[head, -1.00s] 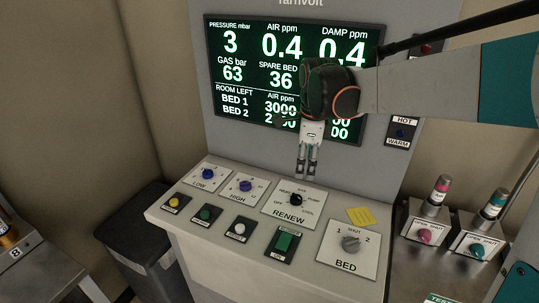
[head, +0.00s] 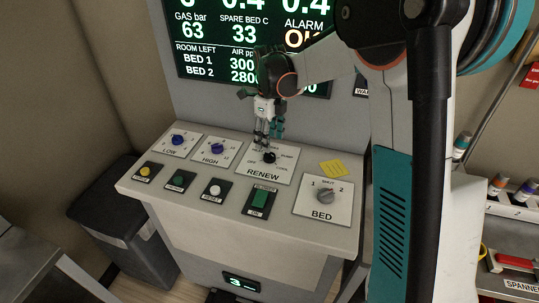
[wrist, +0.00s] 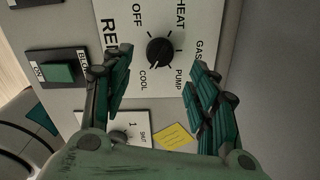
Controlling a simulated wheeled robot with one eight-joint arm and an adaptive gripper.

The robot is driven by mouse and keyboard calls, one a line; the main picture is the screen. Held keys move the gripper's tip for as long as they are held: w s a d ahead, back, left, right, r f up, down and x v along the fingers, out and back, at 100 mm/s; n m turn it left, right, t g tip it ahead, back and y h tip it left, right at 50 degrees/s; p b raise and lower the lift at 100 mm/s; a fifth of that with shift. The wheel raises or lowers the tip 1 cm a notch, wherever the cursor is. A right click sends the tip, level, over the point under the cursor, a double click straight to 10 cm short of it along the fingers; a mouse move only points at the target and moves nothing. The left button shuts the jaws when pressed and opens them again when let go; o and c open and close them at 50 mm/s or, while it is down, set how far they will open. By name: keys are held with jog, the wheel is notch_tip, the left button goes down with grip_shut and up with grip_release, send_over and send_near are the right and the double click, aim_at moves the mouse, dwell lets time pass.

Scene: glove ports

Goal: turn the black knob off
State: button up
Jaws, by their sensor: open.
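The black knob (head: 269,157) sits on the white RENEW plate (head: 284,178) on the sloped console. In the wrist view the knob (wrist: 160,52) is ringed by the labels OFF, HEAT, GAS, PUMP and COOL. I cannot tell for sure which label it points to. My gripper (head: 264,145) is just above and behind the knob in the head view, pointing down. In the wrist view its fingers (wrist: 157,66) are spread with the knob between them, apart from both. It holds nothing.
Blue LOW (head: 177,140) and HIGH (head: 217,148) knobs lie left. The grey BED knob (head: 325,196) and a yellow note (head: 333,168) are to the right. A green switch (head: 259,199) and several buttons line the front. A display (head: 230,60) stands behind.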

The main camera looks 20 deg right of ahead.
aim_at(270, 154)
notch_tip(270, 154, down, 6)
jog(key=shift+f+b, duration=0.2)
jog(key=shift+b, duration=0.6)
jog(key=c, duration=1.1)
